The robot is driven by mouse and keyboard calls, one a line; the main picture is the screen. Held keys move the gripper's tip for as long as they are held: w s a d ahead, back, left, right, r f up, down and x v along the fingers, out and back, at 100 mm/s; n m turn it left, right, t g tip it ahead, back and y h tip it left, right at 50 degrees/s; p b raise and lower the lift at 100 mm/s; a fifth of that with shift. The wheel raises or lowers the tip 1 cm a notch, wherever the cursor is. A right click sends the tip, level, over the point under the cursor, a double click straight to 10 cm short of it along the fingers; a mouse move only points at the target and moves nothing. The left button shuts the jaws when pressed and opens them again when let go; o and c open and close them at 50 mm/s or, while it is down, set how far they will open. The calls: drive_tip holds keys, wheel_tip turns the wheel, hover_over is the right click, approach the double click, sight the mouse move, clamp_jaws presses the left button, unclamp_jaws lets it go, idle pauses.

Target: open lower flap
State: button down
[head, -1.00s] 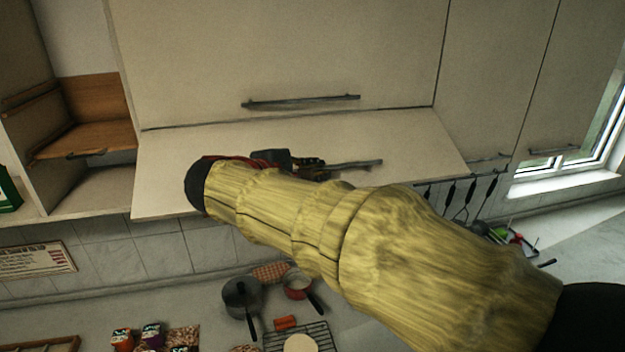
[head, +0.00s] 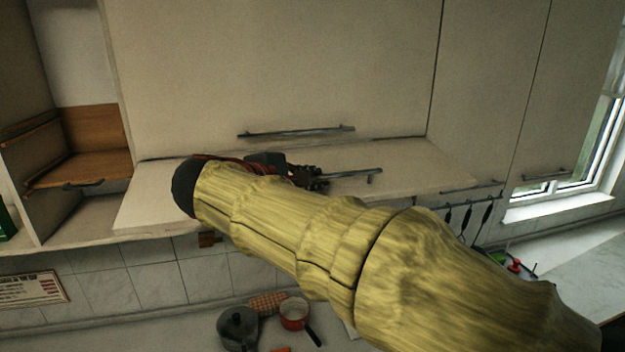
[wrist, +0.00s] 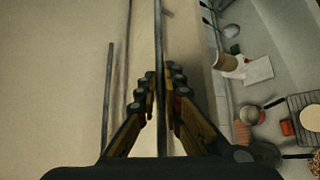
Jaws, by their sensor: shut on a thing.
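The lower flap (head: 410,165) is a pale panel under the large upper cabinet door. It is tilted outward, its front edge standing out from the cabinet. Its bar handle (head: 352,173) runs along its face. In the wrist view the handle (wrist: 158,40) passes between the fingers. My gripper (head: 318,178) is shut on this handle, and in the wrist view the fingers (wrist: 161,90) sit on both sides of the bar. My yellow arm hides part of the flap and the handle's left part in the head view.
The upper door (head: 280,65) with its own handle (head: 295,132) is closed above. An open shelf with a wooden box (head: 95,150) is at left. Below, a dark pot (head: 238,328) and a red pan (head: 294,312) stand on the counter. Utensils hang at right.

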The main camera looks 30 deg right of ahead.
drive_tip(key=c, duration=2.4)
unclamp_jaws()
drive_tip(key=shift+w, duration=0.1)
drive_tip(key=shift+o, duration=1.4)
drive_tip(key=shift+w+d+f, duration=0.1)
drive_tip(key=shift+w+f, duration=0.05)
drive_tip(key=shift+w, duration=0.15)
drive_tip(key=shift+o, duration=1)
drive_tip(key=shift+s, duration=0.1)
drive_tip(key=v, duration=1.2)
drive_tip(key=shift+c, duration=0.3)
